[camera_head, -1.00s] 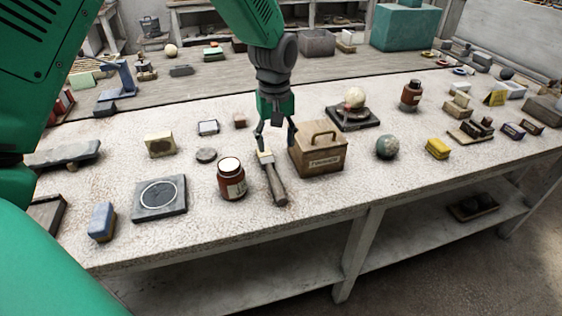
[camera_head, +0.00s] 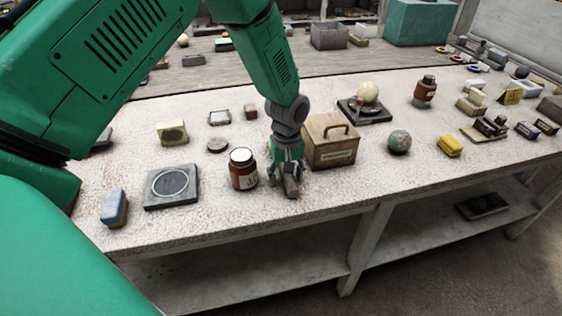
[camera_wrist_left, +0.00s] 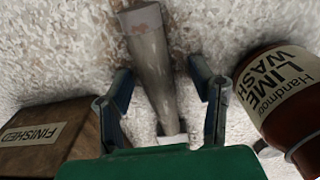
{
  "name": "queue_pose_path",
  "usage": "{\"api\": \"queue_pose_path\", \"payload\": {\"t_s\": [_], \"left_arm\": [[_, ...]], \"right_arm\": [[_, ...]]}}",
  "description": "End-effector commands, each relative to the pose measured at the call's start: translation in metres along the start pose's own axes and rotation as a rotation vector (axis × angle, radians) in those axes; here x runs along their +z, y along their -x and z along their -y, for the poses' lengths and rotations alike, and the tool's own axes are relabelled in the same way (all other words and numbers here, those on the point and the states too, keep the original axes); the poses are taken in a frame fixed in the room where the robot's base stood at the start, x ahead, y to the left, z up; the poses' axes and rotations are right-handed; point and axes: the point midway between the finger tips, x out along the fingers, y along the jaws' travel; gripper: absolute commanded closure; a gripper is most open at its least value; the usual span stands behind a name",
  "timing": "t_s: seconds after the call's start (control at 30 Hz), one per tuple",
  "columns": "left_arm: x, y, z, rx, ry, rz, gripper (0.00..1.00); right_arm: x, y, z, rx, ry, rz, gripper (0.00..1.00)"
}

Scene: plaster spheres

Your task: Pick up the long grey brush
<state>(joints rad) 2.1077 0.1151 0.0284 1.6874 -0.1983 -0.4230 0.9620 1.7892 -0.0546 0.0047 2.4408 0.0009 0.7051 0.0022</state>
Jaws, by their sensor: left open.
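The long grey brush lies on the white-speckled table (camera_head: 330,205). Its grey handle (camera_wrist_left: 150,60) runs between the fingers in the left wrist view, with a pale part at the lower end. In the head view only the handle end (camera_head: 291,189) shows; my gripper hides the rest. My left gripper (camera_head: 288,180) points down over the brush, open, with one finger on each side of the handle (camera_wrist_left: 163,92) and a gap visible on both sides. My right gripper is not in view.
A brown "Lime Wash" jar (camera_head: 242,170) stands close on the left of the gripper. A wooden box (camera_head: 331,150) labelled "Finished" stands close on its right. A dark square plate (camera_head: 171,187) and a blue block (camera_head: 114,208) lie farther left. The table's front edge is near.

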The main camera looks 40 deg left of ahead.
Motion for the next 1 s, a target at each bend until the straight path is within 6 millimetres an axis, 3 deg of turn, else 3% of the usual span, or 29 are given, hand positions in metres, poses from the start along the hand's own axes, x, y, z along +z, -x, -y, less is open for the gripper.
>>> {"api": "queue_pose_path", "payload": {"t_s": [0.2,0.23,0.37,0.73,1.0], "left_arm": [[0.001,-0.001,-0.001,-0.001,-0.002,-0.003,0.5],[0.002,-0.001,-0.002,-0.001,-0.002,-0.003,0.54],[0.001,-0.001,-0.002,-0.001,-0.002,-0.003,0.99],[0.0,0.003,-0.001,0.002,-0.001,-0.003,1.0],[0.0,0.051,-0.001,0.003,-0.001,-0.006,1.0]], "right_arm": [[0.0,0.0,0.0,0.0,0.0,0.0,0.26],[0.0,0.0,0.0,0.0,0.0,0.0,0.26],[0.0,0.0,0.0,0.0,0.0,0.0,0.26],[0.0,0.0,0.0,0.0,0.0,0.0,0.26],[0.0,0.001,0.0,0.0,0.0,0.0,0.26]]}}
